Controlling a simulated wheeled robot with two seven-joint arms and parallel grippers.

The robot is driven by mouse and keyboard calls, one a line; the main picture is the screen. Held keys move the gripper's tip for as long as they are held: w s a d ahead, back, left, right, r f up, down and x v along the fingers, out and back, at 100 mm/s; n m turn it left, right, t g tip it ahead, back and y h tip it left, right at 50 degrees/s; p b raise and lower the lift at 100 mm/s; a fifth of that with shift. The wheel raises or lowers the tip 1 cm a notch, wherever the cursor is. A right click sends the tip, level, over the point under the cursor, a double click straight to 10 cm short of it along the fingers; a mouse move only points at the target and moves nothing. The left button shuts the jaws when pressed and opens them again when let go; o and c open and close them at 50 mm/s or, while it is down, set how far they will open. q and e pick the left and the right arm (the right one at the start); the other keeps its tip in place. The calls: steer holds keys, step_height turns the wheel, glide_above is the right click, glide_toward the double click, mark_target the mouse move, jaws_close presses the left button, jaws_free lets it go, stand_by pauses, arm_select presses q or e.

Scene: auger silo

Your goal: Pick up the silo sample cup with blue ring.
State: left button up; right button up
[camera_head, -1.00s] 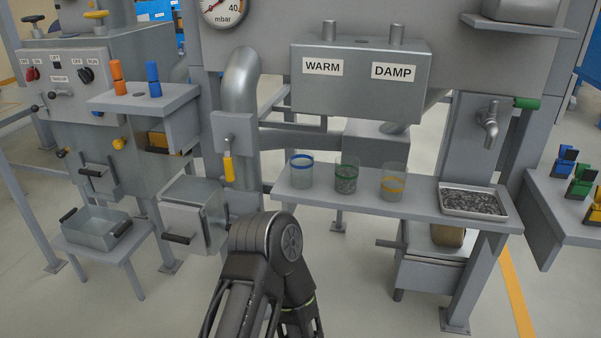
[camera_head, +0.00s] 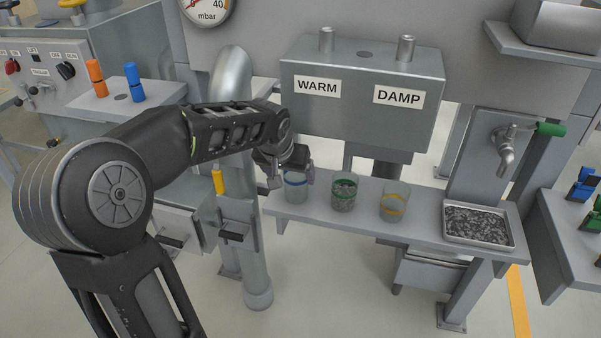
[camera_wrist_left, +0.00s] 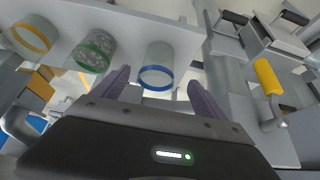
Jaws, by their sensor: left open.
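The clear sample cup with the blue ring (camera_head: 296,192) stands upright at the left end of the grey shelf. Its upper part is partly hidden by my left gripper (camera_head: 292,178) in the head view. In the left wrist view the blue-ringed cup (camera_wrist_left: 157,66) is just ahead of the open fingers of my left gripper (camera_wrist_left: 157,90), roughly between their tips. I cannot tell whether either finger touches it. My right gripper is in neither view.
A green-ringed cup (camera_head: 343,193) holding grey granules and a yellow-ringed cup (camera_head: 394,202) stand to the right on the shelf (camera_head: 370,220). A tray of granules (camera_head: 478,226) is at the right end. A vertical pipe with a yellow handle (camera_head: 219,181) is left of the shelf.

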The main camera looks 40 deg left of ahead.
mark_target(296, 183)
arm_select(q)
steer(key=shift+x, duration=1.1)
steer(key=shift+s+d+f, duration=0.1)
steer(key=b+x, duration=0.1)
steer(key=x, duration=0.4)
steer(key=shift+d, duration=0.1)
steer(key=c, duration=1.4)
steer(key=shift+c, duration=0.2)
